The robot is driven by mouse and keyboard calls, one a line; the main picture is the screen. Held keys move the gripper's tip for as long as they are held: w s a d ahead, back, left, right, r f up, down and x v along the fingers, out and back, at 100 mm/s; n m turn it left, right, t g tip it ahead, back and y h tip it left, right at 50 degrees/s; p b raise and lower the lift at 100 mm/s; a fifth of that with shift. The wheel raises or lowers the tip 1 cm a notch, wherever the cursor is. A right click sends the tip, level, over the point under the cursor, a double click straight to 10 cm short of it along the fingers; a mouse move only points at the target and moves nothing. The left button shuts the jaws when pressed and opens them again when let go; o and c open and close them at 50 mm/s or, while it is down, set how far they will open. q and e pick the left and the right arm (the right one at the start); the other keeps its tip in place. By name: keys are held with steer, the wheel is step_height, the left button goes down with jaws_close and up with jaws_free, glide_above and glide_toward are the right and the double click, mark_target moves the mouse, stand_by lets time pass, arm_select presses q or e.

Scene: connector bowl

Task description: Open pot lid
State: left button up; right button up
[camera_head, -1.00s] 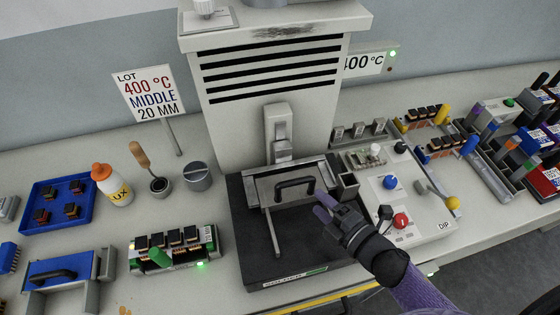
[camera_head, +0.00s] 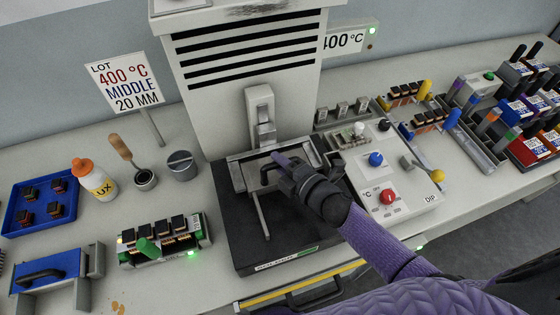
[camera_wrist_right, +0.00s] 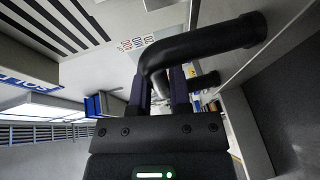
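The solder pot (camera_head: 238,178) is a grey metal bath on a black base in front of the tall vented tower. Its flat metal lid lies level on top, with a black arched handle (camera_head: 266,172). The handle also shows large in the right wrist view (camera_wrist_right: 205,45). My right gripper (camera_head: 280,162) reaches in from the lower right to the handle. In the right wrist view its two purple fingers (camera_wrist_right: 160,90) stand on either side of a bend of the handle. Whether they press on it is unclear. My left gripper is out of view.
The vented tower (camera_head: 250,62) stands close behind the pot. A control panel (camera_head: 385,180) with blue and red knobs is to the right. A pale rod (camera_head: 261,215) lies across the black base (camera_head: 240,252). A connector fixture (camera_head: 165,240) sits to the left.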

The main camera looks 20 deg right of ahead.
jaws_close()
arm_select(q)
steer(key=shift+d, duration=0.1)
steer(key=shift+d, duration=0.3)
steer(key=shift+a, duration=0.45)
